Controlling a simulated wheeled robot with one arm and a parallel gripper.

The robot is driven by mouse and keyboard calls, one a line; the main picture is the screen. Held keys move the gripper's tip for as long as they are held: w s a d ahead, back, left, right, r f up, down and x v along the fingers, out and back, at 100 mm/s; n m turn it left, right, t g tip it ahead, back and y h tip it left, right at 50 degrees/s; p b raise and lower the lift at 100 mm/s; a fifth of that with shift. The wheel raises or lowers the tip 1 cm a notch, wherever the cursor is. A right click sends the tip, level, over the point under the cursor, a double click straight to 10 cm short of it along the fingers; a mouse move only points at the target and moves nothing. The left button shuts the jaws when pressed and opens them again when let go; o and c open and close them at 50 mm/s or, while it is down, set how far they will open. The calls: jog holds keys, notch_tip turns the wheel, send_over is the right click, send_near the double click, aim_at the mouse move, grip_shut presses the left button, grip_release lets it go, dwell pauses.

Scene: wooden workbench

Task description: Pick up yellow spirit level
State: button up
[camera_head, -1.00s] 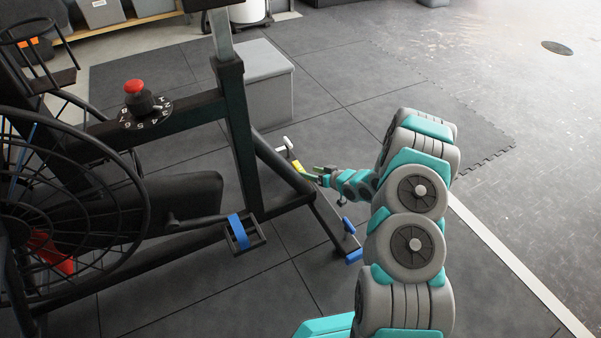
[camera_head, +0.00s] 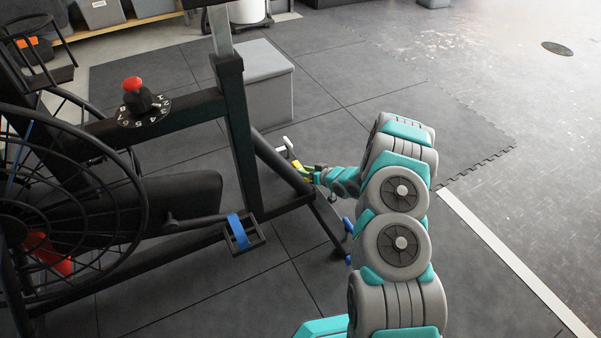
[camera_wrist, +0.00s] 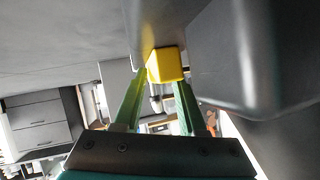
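The yellow spirit level (camera_head: 297,165) shows as a small yellow piece beside the black frame of the exercise bike in the head view. In the wrist view its yellow end (camera_wrist: 166,66) is at my fingertips, just below a dark bike part. My gripper (camera_wrist: 161,84) has its two green fingers apart, one at each side of the yellow end. Whether they touch it I cannot tell. In the head view my gripper (camera_head: 307,171) is right beside the yellow piece. Most of the level's length is hidden.
The black exercise bike (camera_head: 240,150) stands close to the gripper, with its sloping frame right there. A grey box (camera_head: 268,85) stands behind it. A pedal with a blue strap (camera_head: 239,232) is to the lower left. The floor on the right is clear.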

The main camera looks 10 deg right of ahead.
grip_shut()
jog(key=shift+r, duration=0.15)
dwell(0.4)
